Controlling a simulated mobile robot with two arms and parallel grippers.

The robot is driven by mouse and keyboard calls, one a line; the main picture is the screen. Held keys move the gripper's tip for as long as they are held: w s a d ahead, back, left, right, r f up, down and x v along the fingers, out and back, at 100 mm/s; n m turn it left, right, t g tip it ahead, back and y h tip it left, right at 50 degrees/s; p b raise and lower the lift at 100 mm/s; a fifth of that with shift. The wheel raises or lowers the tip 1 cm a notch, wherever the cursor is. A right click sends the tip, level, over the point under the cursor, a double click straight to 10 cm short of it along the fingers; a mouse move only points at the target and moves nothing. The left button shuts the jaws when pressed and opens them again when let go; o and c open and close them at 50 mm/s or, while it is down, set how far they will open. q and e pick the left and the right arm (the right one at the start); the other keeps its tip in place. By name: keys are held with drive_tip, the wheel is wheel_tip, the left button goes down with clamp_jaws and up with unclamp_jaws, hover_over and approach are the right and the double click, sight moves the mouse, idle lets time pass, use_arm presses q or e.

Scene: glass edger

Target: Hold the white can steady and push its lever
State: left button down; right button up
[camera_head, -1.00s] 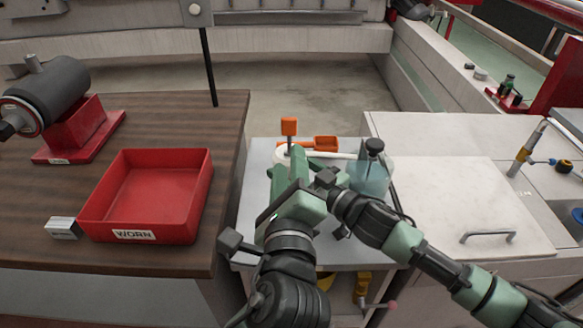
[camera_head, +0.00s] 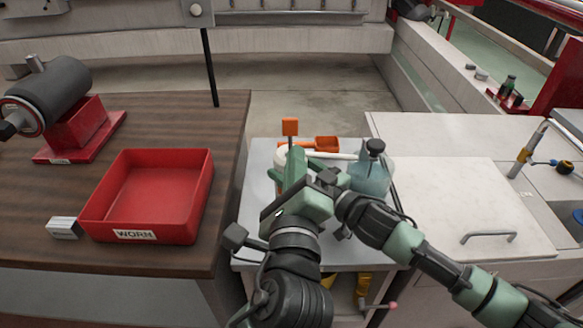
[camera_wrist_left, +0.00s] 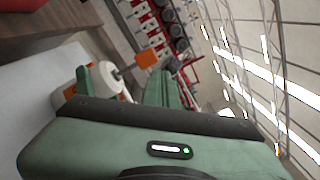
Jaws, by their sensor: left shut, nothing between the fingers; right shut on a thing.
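The white can (camera_head: 281,158) stands on the small grey table, mostly hidden behind my grippers. Its orange lever (camera_head: 290,127) sticks up above it. In the left wrist view the can (camera_wrist_left: 107,78) shows a white top, an orange patch and a dark stem leading to the lever (camera_wrist_left: 149,58). My left gripper (camera_wrist_left: 160,80) is shut and empty, its green fingers beside the can and apart from the lever in that view. My right arm comes in from the right; its gripper (camera_head: 277,178) is shut on the can, mostly hidden behind my left gripper.
A clear blue bottle (camera_head: 371,172) with a dark cap stands just right of the grippers. A red bin (camera_head: 150,190) labelled WORN sits on the brown table at left. The white counter at right is mostly bare.

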use_arm(q)
drive_tip(key=s+d+r+m+g+h, duration=0.1)
drive_tip(key=s+d+r+m+h, duration=0.2)
drive_tip(key=d+r+m+h, duration=0.55)
drive_tip(key=s+d+r+m+g+h, duration=0.1)
drive_tip(key=s+d+r+m+h, duration=0.1)
drive_tip(key=d+r+m+h, duration=0.6)
drive_tip(key=s+d+f+m+g+h, duration=0.1)
drive_tip(key=s+d+f+m+g, duration=0.35)
drive_tip(key=m+g, duration=0.7)
drive_tip(key=s+d+f+m+g+h, duration=0.15)
drive_tip(key=d+f+m+g, duration=0.5)
drive_tip(key=m, duration=0.75)
drive_tip(key=w+a+f+m+y, duration=0.4)
drive_tip(key=w+f+y, duration=0.15)
drive_tip(key=y, duration=0.25)
drive_tip(key=w+a+r+t+y, duration=0.25)
drive_tip(key=w+a+y, duration=0.4)
drive_tip(key=a, duration=0.55)
drive_tip(key=w+a+r+t+y, duration=0.25)
drive_tip(key=w+a+y, duration=0.35)
drive_tip(key=a, duration=0.6)
drive_tip(key=shift+g+h, duration=0.4)
drive_tip(key=shift+h, duration=0.05)
drive_tip(key=shift+s+a+x, duration=0.1)
drive_tip(key=shift+a+x, duration=0.05)
drive_tip(key=shift+x, duration=1.35)
drive_tip(key=shift+s+a+x, duration=0.1)
drive_tip(key=shift+s+x, duration=0.05)
drive_tip(key=shift+x, duration=1.4)
